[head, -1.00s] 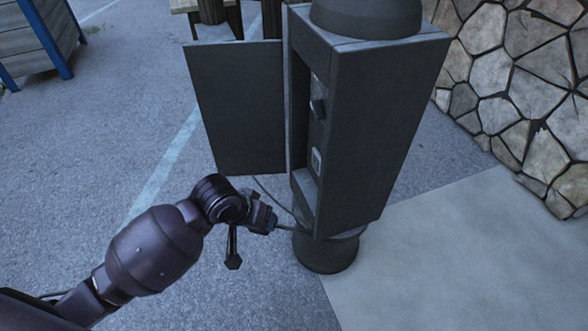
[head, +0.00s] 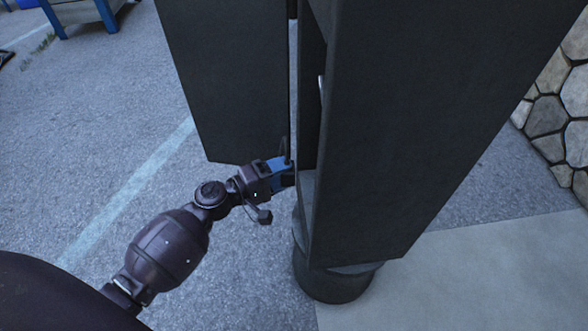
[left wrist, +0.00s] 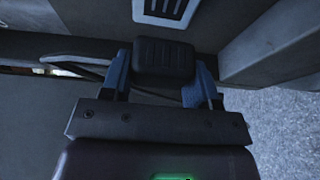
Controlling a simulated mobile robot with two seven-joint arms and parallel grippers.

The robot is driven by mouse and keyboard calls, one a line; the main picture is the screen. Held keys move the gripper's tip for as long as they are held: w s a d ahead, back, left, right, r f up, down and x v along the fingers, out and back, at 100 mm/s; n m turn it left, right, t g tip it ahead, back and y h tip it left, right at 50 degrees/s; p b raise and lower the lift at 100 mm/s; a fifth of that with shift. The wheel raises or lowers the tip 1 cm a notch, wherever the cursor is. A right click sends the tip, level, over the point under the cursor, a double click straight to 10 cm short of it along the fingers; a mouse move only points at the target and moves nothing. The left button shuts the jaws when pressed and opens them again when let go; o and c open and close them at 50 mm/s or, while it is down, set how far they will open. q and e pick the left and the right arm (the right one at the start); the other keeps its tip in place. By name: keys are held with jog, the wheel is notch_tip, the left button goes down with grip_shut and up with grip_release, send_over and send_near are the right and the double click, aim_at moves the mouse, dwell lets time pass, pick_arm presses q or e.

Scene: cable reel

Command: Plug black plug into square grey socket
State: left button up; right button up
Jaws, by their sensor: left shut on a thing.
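My left gripper (head: 284,172) is at the open front of the dark grey pedestal (head: 400,130), low beside the door. In the left wrist view, its blue fingers (left wrist: 165,82) are shut on the black plug (left wrist: 165,58), a rounded block held between them. The light grey socket (left wrist: 168,11) with dark slots shows at the top edge of that view, ahead of the plug and apart from it in the picture. In the head view the pedestal's side wall hides the socket, and the plug cannot be made out. My right gripper is not in view.
The pedestal's open door (head: 228,80) hangs just behind my left gripper. A grey cable (left wrist: 75,62) runs beside the left finger. A pale pavement slab (head: 480,285) and a stone wall (head: 560,110) lie at right. Open asphalt is at left.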

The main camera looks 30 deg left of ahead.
pick_arm(q)
jog(key=shift+w+a+f, duration=0.15)
jog(key=shift+a+f, duration=0.05)
jog(key=shift+f, duration=0.05)
jog(key=shift+a+r, duration=0.1)
jog(key=shift+r, duration=0.05)
jog(key=shift+w, duration=0.15)
jog(key=w+d, duration=0.2)
jog(key=d, duration=0.1)
jog(key=w+d+p, duration=0.1)
jog(key=d, duration=0.1)
dwell(0.5)
jog(key=shift+b, duration=0.45)
dwell(2.2)
jog(key=shift+w+d, duration=0.25)
jog(key=shift+d, duration=0.2)
dwell(0.8)
